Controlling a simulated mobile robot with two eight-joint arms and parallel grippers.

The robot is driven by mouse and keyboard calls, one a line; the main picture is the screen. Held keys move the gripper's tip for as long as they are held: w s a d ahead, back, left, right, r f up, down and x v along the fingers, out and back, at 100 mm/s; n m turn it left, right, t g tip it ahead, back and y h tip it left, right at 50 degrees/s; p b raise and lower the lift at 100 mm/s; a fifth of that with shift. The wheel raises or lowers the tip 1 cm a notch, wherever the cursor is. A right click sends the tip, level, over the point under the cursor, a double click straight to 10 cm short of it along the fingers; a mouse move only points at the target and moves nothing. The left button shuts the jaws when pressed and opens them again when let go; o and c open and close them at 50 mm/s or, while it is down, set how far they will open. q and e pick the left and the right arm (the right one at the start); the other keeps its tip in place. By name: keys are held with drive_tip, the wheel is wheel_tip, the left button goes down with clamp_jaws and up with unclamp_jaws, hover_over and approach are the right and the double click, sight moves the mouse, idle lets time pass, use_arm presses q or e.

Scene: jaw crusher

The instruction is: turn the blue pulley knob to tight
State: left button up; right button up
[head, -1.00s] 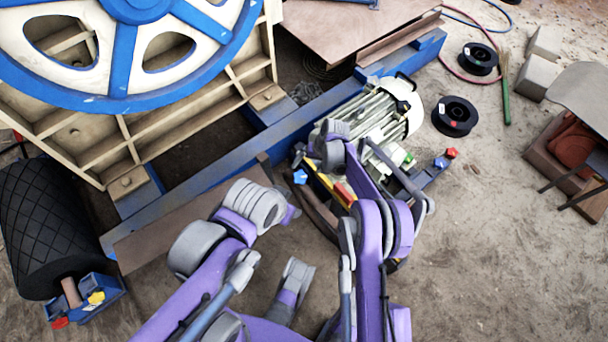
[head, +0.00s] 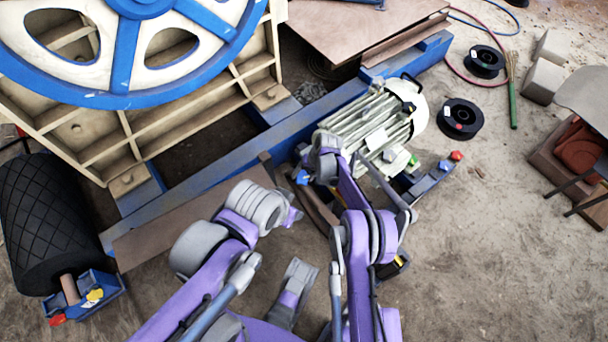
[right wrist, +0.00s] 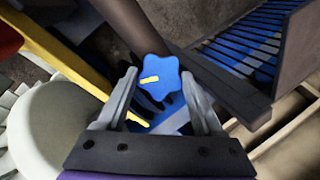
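The blue pulley knob (right wrist: 160,85) is star-shaped with a yellow mark pointing left in the right wrist view. In the head view a small part of it (head: 302,177) shows beside the motor, next to my right gripper (head: 312,165). In the right wrist view my right gripper (right wrist: 159,74) is open, with one finger on each side of the knob. Gaps show between the fingers and the knob. My left gripper (head: 291,216) is away from the knob, low at the centre; its fingers are too small to judge.
The ribbed motor (head: 370,125) stands just behind the knob. Another blue knob (head: 443,165) and a red knob (head: 456,155) are to its right. A blue frame beam (head: 220,150) runs behind my arms. The ground at right (head: 490,250) is mostly clear.

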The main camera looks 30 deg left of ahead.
drive_tip(key=c, duration=0.8)
drive_tip(key=shift+w+d+f+m+y+b, duration=0.1)
drive_tip(key=shift+m+y+b, duration=0.15)
drive_tip(key=shift+m+b, duration=0.4)
drive_tip(key=shift+d+f+m+y+b, duration=0.1)
drive_tip(key=shift+m+y+b, duration=0.15)
drive_tip(key=shift+m+b, duration=0.35)
drive_tip(key=m+y+b, duration=0.1)
drive_tip(key=m, duration=0.2)
drive_tip(key=shift+m+b, duration=0.35)
drive_tip(key=m+y, duration=0.1)
drive_tip(key=m, duration=0.1)
drive_tip(key=shift+d+m+b, duration=0.15)
drive_tip(key=shift+m+b, duration=0.15)
drive_tip(key=shift+b, duration=0.05)
drive_tip(key=m+y, duration=0.1)
drive_tip(key=m, duration=0.1)
drive_tip(key=shift+m, duration=0.4)
drive_tip(key=m, duration=0.2)
drive_tip(key=m+t+y, duration=0.1)
drive_tip(key=m, duration=0.1)
drive_tip(key=m+t, duration=0.1)
drive_tip(key=m, duration=0.1)
drive_tip(key=shift+s+d+m+y, duration=0.15)
drive_tip(key=shift+s+m+y, duration=0.1)
drive_tip(key=shift+m+y, duration=0.15)
drive_tip(key=shift+f, duration=0.1)
